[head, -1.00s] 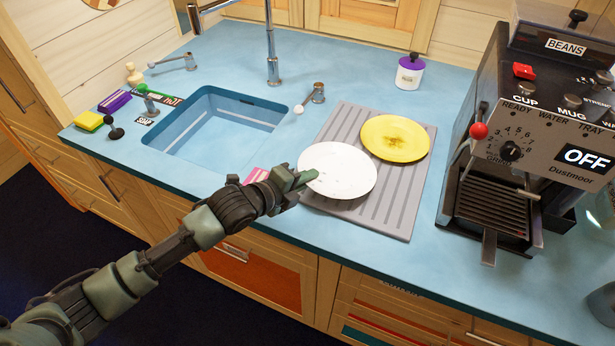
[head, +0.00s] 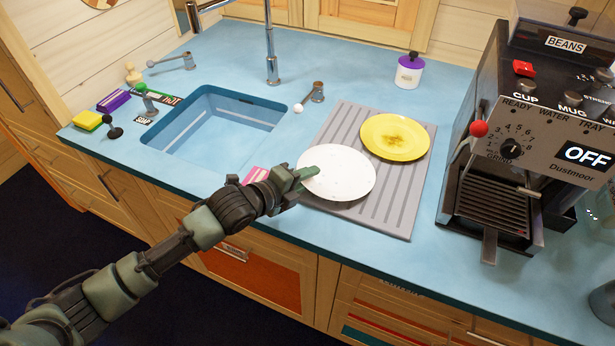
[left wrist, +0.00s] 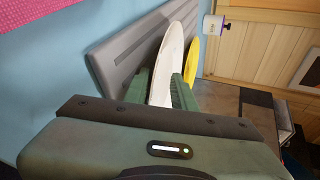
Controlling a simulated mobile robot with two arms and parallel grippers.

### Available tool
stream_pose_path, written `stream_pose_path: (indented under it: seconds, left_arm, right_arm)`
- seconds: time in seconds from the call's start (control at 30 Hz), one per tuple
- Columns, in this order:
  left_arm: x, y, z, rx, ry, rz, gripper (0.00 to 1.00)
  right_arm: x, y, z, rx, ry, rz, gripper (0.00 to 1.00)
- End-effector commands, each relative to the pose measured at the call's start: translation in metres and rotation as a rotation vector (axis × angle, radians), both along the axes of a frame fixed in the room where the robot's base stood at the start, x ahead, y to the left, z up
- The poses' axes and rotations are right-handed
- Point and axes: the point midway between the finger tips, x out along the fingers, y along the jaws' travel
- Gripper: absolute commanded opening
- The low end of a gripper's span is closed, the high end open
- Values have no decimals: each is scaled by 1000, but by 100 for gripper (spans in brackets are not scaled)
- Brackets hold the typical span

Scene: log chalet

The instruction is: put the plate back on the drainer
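A white plate (head: 345,175) lies over the front left part of the grey ridged drainer (head: 395,215). My left gripper (head: 306,178) is at the plate's left rim, with its green fingers apart, one on each side of the rim. In the left wrist view the plate (left wrist: 174,55) stands between the two fingers (left wrist: 163,90), and the drainer (left wrist: 125,55) is on the lower finger's side. Whether the plate rests fully on the drainer is hard to tell. A yellow plate (head: 395,138) lies at the drainer's back right. My right gripper is not in view.
A sink (head: 215,130) is left of the drainer, with a tall tap (head: 272,70) behind it. A coffee machine (head: 520,150) stands at the right. A white jar with a purple lid (head: 410,73) is behind the drainer. A pink item (head: 257,174) lies near my left gripper.

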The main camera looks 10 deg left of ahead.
Motion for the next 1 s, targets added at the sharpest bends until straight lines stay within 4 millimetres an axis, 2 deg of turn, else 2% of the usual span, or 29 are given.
stream_pose_path:
  seconds: [0.03,0.17,0.53,1.0]
  left_arm:
    - [-3,2,-6,8,12,1,34]
    - [-13,9,-2,8,11,1,34]
    - [-52,38,26,3,0,0,34]
    - [-58,41,32,-1,-2,0,34]
  right_arm:
    - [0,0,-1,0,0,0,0]
    - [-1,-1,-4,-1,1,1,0]
    - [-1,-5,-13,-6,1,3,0]
    - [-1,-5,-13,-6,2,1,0]
